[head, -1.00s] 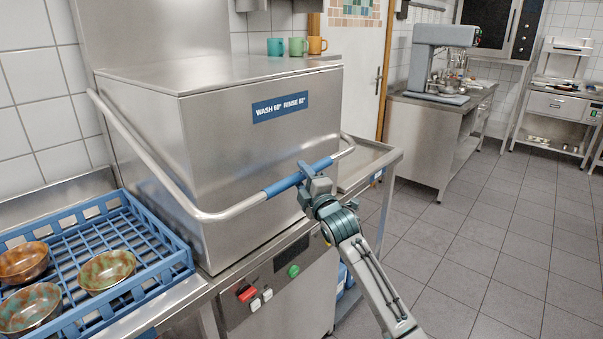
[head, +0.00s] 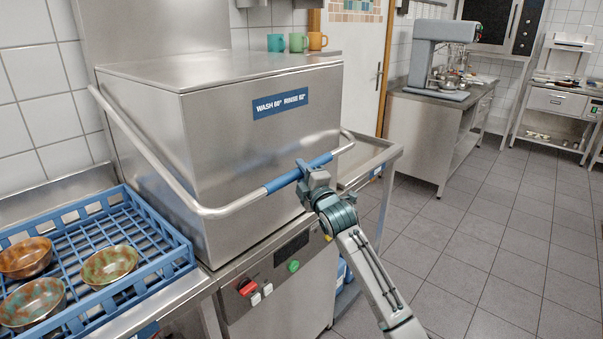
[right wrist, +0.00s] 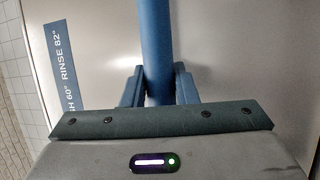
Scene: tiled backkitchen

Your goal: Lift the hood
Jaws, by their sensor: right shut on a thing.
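The dishwasher hood (head: 262,150) is a large steel box, down on its base, with a "WASH 60° RINSE 82°" label. A bar handle (head: 228,211) wraps around it, with a blue grip section in front. My right gripper (head: 312,172) is shut around this blue section. In the right wrist view the blue bar (right wrist: 156,50) runs between my right gripper's two fingers (right wrist: 158,88), with the label (right wrist: 66,75) to the left. My left gripper is not in view.
A blue rack (head: 165,222) with several bowls stands on the left counter. Orange, green and teal mugs (head: 298,42) stand at the hood's far top edge; whether on it or behind is unclear. A steel side table (head: 382,158) adjoins at right. Floor to the right is clear.

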